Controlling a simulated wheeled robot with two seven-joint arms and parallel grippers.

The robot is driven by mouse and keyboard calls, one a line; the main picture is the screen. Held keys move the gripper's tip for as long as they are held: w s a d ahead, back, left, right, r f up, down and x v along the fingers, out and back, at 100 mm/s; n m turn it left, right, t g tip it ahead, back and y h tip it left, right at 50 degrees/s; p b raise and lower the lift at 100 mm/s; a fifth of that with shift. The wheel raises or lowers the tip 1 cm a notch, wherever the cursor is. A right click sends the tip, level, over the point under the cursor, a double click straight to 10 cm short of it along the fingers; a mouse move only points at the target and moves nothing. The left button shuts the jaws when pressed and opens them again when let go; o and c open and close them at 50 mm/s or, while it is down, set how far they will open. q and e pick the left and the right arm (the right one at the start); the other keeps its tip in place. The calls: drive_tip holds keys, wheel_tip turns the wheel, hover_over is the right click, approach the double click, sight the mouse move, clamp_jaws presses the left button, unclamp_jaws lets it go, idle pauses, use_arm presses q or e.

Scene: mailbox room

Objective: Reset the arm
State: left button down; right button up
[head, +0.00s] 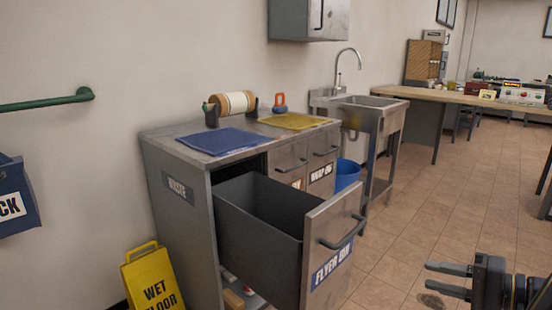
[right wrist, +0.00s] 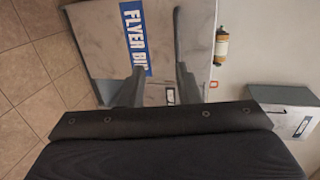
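My right gripper (head: 428,275) is at the lower right of the head view. Its two fingers are apart with nothing between them. It is to the right of the pulled-out flyer bin drawer (head: 322,250) and clear of its handle (head: 343,232). The right wrist view shows the same open fingers (right wrist: 158,85) with the drawer front and its "FLYER BIN" label (right wrist: 136,38) beyond them. My left gripper is not in view.
The drawer juts from a metal cabinet (head: 178,235) with a blue mat (head: 224,141) and yellow mat (head: 293,120) on top. A wet floor sign (head: 152,285) stands at left. A sink (head: 365,103) is behind. Tiled floor (head: 455,215) is clear at right.

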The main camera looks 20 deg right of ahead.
drive_tip(key=w+a+f+n+g+y, duration=0.1)
drive_tip(key=a+f+n+g, duration=0.2)
drive_tip(key=a, duration=0.6)
drive_tip(key=a+f+n+g+y, duration=0.15)
drive_tip(key=a+g, duration=0.25)
drive_tip(key=a, duration=0.6)
drive_tip(key=s+a+f+n+g+h, duration=0.1)
drive_tip(key=s+a+f+n+h, duration=0.15)
drive_tip(key=a+n, duration=0.2)
drive_tip(key=s+a+f+n+h, duration=0.2)
drive_tip(key=a+f+n+h, duration=0.1)
drive_tip(key=a, duration=0.2)
wheel_tip(320, 180, up, 34)
drive_tip(key=p, duration=3.4)
drive_tip(key=shift+d+r+m+p, duration=0.2)
drive_tip(key=shift+d+m+p, duration=0.1)
drive_tip(key=shift+d+p, duration=0.1)
